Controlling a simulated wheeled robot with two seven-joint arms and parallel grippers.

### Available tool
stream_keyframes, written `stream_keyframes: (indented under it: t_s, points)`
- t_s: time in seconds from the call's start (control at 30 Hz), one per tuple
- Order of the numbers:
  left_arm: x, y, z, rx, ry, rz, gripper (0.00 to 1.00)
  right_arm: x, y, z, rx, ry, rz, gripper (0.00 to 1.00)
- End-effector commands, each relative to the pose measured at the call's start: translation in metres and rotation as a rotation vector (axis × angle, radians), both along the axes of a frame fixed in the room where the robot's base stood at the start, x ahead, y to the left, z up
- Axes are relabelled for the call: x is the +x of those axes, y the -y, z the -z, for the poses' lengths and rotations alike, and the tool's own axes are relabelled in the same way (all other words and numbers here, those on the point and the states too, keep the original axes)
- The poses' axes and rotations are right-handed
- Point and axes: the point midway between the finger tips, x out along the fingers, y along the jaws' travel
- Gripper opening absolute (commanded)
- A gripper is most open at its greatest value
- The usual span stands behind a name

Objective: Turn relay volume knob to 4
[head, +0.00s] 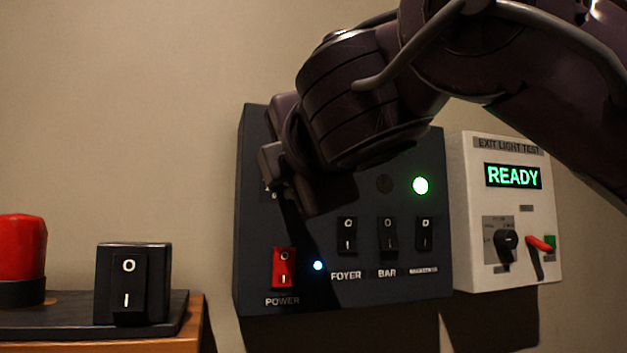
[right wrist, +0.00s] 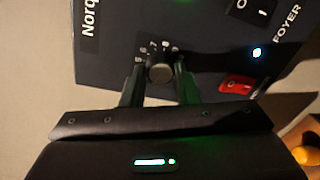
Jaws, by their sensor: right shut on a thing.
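The relay volume knob (right wrist: 160,73) is a small round dark knob with white numbers around it, on a dark wall panel (head: 340,298). In the right wrist view my right gripper (right wrist: 160,78) has its two fingers on either side of the knob and is shut on it. The pointer and the number it marks are too small to read. In the head view my right arm covers the knob, and the right gripper (head: 275,172) shows only in part at the panel's upper left. My left gripper is not in view.
The panel also carries a red power switch (head: 283,268), a blue light (head: 318,266), several black switches and a lit green lamp (head: 420,186). A white exit light test box (head: 510,270) hangs to the right. A black rocker switch box (head: 132,284) and red button (head: 22,247) stand lower left.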

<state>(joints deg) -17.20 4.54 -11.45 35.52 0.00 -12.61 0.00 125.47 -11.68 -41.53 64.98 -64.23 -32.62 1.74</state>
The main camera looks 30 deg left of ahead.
Motion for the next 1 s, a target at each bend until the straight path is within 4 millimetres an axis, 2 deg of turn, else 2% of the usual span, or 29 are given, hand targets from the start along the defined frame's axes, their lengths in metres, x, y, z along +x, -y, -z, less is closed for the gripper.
stream_keyframes:
  t_s: [0.5, 1.0]
  points:
    - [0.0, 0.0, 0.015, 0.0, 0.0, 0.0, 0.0, 0.001, 0.001, 0.001, 0.299, -0.352, 0.002, 0.05]
    - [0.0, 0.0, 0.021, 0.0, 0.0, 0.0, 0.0, 0.002, 0.001, 0.0, 0.437, -0.513, 0.002, 0.05]
